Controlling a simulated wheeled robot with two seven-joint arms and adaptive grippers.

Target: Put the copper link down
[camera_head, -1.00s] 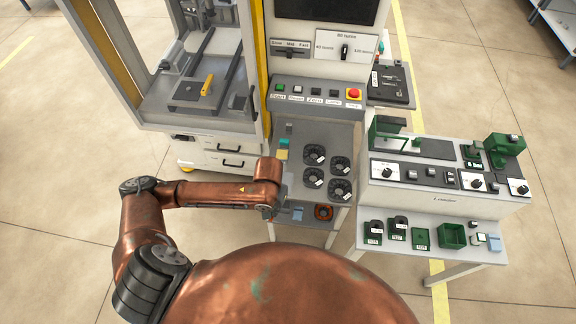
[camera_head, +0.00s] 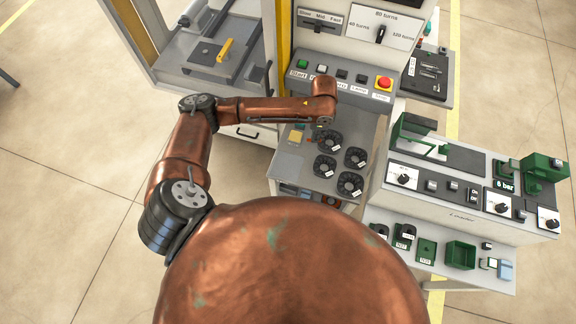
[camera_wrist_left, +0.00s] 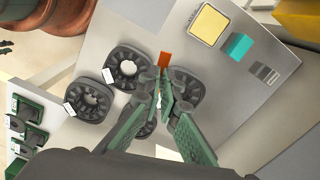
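The copper link (camera_wrist_left: 164,60) is a small orange-brown piece at the fingertips of my left gripper (camera_wrist_left: 164,76) in the left wrist view. The fingers are closed together on it, and it sticks out past their tips. Below it are the grey table top and black round spools (camera_wrist_left: 128,66). I cannot tell its exact height above the table. In the head view my left gripper (camera_head: 321,124) is over the back part of the grey table (camera_head: 287,160), mostly hidden under my arm. My right gripper is in neither view.
A yellow pad (camera_wrist_left: 209,24), a teal block (camera_wrist_left: 238,46) and a small grey piece (camera_wrist_left: 265,73) lie on the table near the link. Several black spools crowd the other side. The button panel (camera_head: 340,82) rises behind. Bare table (camera_wrist_left: 225,110) shows to the right.

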